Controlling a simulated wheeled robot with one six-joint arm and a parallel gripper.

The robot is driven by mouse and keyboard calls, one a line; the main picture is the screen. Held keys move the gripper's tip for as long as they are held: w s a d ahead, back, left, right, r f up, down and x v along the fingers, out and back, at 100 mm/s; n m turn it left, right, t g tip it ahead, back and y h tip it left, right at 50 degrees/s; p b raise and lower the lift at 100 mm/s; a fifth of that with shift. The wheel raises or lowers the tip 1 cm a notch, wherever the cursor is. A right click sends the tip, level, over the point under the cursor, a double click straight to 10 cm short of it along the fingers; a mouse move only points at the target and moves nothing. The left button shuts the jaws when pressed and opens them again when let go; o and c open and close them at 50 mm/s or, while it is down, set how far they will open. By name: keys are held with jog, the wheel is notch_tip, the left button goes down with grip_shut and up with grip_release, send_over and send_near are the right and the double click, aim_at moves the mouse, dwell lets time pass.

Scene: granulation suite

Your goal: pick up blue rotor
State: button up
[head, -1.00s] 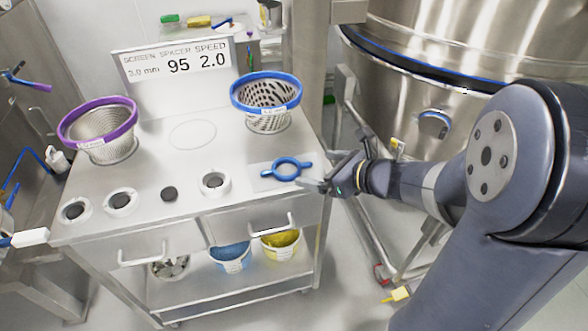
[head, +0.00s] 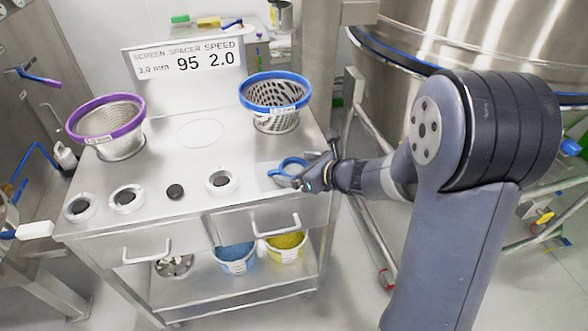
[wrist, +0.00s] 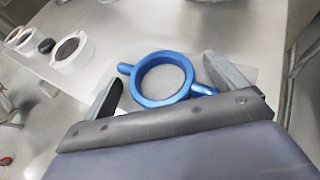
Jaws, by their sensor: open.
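The blue rotor (head: 289,168), a ring with short arms sticking out, lies flat on a pale square mat (head: 268,177) at the right end of the steel cart top. My gripper (head: 299,179) is at the rotor's near right side in the head view and covers part of it. In the wrist view the rotor (wrist: 160,79) lies between the two open fingers of my gripper (wrist: 166,88), one to its left and one to its right. I cannot tell whether either finger touches it.
A blue-rimmed screen basket (head: 275,98) stands behind the rotor and a purple-rimmed basket (head: 106,124) stands at the left. Several round fittings, such as a white ring (head: 221,182), line the cart's front. A big steel vessel (head: 440,50) stands to the right. The cart's middle is clear.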

jog(key=shift+c, duration=0.5)
jog(key=c, duration=1.1)
